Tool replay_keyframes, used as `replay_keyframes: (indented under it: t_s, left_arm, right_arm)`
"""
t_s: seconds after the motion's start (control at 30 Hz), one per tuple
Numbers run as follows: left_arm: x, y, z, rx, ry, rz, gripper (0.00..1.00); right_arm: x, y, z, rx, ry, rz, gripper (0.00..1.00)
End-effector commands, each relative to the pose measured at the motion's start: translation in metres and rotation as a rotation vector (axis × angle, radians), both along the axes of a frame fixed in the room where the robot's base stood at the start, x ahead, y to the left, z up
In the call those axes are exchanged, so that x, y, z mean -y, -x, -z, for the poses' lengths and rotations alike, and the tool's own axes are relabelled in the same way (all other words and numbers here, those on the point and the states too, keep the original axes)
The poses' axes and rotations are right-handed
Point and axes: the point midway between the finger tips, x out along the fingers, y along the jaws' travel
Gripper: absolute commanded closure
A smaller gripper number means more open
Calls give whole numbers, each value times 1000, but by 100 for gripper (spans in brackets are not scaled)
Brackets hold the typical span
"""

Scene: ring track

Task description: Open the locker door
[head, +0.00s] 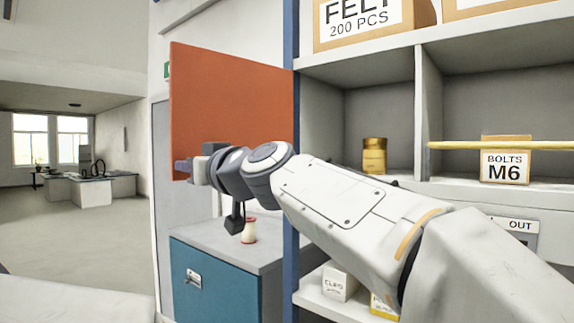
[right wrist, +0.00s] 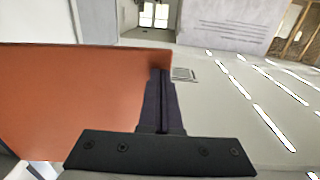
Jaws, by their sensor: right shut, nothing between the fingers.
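The orange locker door (head: 230,95) stands swung out from the blue post, its free edge at the left. In the right wrist view the orange door (right wrist: 75,100) fills the left side, with its free edge close to the fingers. My right gripper (head: 182,166) is at the lower part of that free edge, and my wrist hides part of the door's bottom. In the right wrist view the gripper's fingers (right wrist: 161,85) are together and empty, overlapping the door's edge; I cannot tell whether they touch it. My left gripper is not in view.
A teal cabinet (head: 215,285) with a grey top stands below the door, with a small red-and-white bottle (head: 249,231) on it. Shelves at right hold a gold tin (head: 374,156) and an M6 bolts box (head: 506,160). Open floor (head: 100,240) lies at the left.

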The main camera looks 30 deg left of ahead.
Motion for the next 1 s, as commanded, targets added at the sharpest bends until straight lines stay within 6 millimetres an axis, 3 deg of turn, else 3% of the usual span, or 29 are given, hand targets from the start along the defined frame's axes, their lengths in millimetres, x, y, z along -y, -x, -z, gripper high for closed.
replay_keyframes:
  t_s: [0.67,0.87,1.0]
  left_arm:
    - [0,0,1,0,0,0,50]
    - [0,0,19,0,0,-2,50]
    - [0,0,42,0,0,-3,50]
  right_arm:
    - [1,-7,0,0,0,12,100]
    - [15,0,4,2,-3,8,100]
    - [37,11,7,3,-3,1,100]
